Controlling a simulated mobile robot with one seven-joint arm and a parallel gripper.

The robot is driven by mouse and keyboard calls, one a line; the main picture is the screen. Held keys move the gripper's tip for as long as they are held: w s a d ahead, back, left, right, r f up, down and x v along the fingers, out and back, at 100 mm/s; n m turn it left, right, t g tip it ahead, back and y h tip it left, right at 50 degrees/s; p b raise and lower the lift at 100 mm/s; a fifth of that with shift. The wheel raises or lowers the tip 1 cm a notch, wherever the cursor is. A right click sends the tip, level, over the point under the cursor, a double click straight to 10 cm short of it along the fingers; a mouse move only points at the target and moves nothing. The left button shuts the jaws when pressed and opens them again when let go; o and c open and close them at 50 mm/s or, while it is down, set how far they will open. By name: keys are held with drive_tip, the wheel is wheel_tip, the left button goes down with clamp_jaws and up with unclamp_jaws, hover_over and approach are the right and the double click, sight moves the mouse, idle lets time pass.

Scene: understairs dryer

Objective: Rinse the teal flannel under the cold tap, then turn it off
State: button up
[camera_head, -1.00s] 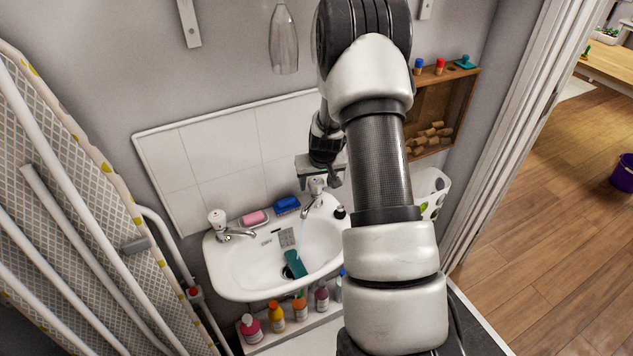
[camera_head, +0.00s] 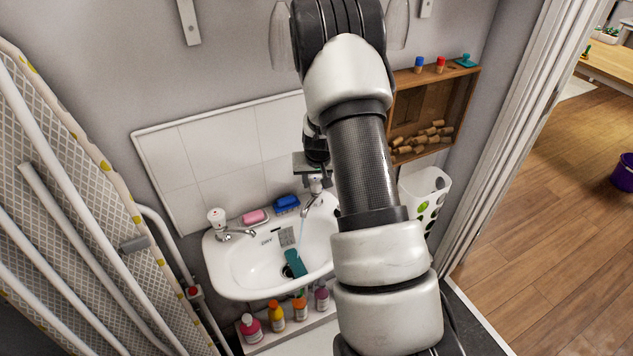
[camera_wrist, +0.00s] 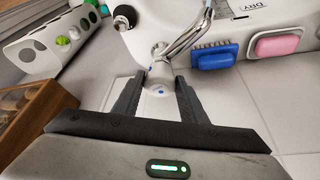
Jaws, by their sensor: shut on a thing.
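The teal flannel (camera_head: 294,264) lies in the white basin (camera_head: 232,272), near the drain. The cold tap (camera_head: 316,185) is the right-hand one; its white head with a blue mark also shows in the wrist view (camera_wrist: 158,84). A thin pale stream appears to fall from its spout towards the flannel. My gripper (camera_wrist: 160,88) has its two fingers on either side of the tap head, shut on it. In the head view my gripper (camera_head: 316,174) is partly hidden by my arm.
The other tap (camera_head: 218,220) stands at the basin's left. Pink soap (camera_head: 254,217) and a blue brush (camera_head: 286,204) lie on the back ledge. Several bottles (camera_head: 276,317) stand below the basin. A white holed basket (camera_head: 424,190) and wooden shelf (camera_head: 432,115) are right; an ironing board (camera_head: 75,180) is left.

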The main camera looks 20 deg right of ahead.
drive_tip(key=shift+w+a+m+g+h, duration=0.1)
drive_tip(key=shift+m+g+h, duration=0.25)
drive_tip(key=shift+m, duration=0.8)
drive_tip(key=shift+a+m+g+h, duration=0.15)
drive_tip(key=shift+m+h, duration=0.3)
drive_tip(key=shift+m, duration=0.7)
drive_tip(key=shift+d, duration=0.1)
drive_tip(key=o, duration=1)
drive_tip(key=v, duration=1.2)
drive_tip(key=shift+p, duration=0.3)
